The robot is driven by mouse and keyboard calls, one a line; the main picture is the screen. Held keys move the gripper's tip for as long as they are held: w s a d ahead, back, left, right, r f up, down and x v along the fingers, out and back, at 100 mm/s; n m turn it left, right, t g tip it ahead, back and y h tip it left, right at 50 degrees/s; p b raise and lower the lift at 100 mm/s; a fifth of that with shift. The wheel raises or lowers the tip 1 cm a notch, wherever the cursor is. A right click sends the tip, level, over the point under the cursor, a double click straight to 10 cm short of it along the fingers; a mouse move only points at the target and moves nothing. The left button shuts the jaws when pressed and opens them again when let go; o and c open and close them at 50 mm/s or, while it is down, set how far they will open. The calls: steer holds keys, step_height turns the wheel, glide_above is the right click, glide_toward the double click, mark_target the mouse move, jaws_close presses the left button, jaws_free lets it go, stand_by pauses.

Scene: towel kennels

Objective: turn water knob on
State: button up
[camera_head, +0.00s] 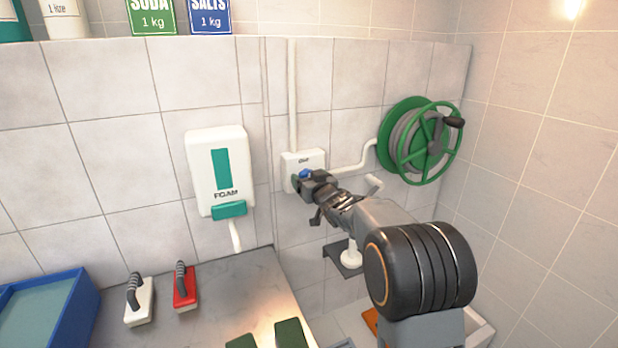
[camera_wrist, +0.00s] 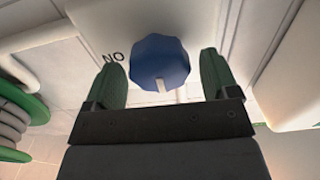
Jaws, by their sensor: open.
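The water knob is a small blue lobed knob with a white pointer mark. It shows in the wrist view (camera_wrist: 160,60) and as a blue spot in the head view (camera_head: 305,174). It sits on a white wall box (camera_head: 303,158) with pipes running into it. In the wrist view the lettering beside the knob appears upside down, and the white mark is at the knob's lower edge. My gripper (camera_wrist: 170,80) is open, with one green fingertip on each side of the knob and gaps visible. In the head view my gripper (camera_head: 303,182) is at the box and partly covers it.
A green hose reel (camera_head: 420,140) hangs right of the box. A white foam dispenser (camera_head: 216,170) hangs to its left. Below are a grey counter (camera_head: 215,300), a white-based brush (camera_head: 139,303), a red brush (camera_head: 185,289) and a blue tray (camera_head: 85,310).

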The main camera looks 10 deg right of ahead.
steer(key=shift+w, duration=0.1)
steer(key=c, duration=0.9)
steer(key=m+p, duration=0.2)
steer(key=m, duration=0.2)
steer(key=shift+r, duration=0.1)
steer(key=m+p, duration=0.2)
steer(key=m, duration=0.3)
steer(key=shift+d, duration=0.15)
steer(key=m+p, duration=0.1)
steer(key=m, duration=0.1)
steer(key=m+p, duration=0.1)
steer(key=m, duration=0.1)
steer(key=shift+f+m, duration=0.2)
steer(key=shift+m, duration=0.2)
steer(key=shift+d+f+m+p, duration=0.15)
steer(key=shift+m+p, duration=0.4)
steer(key=shift+m, duration=1.65)
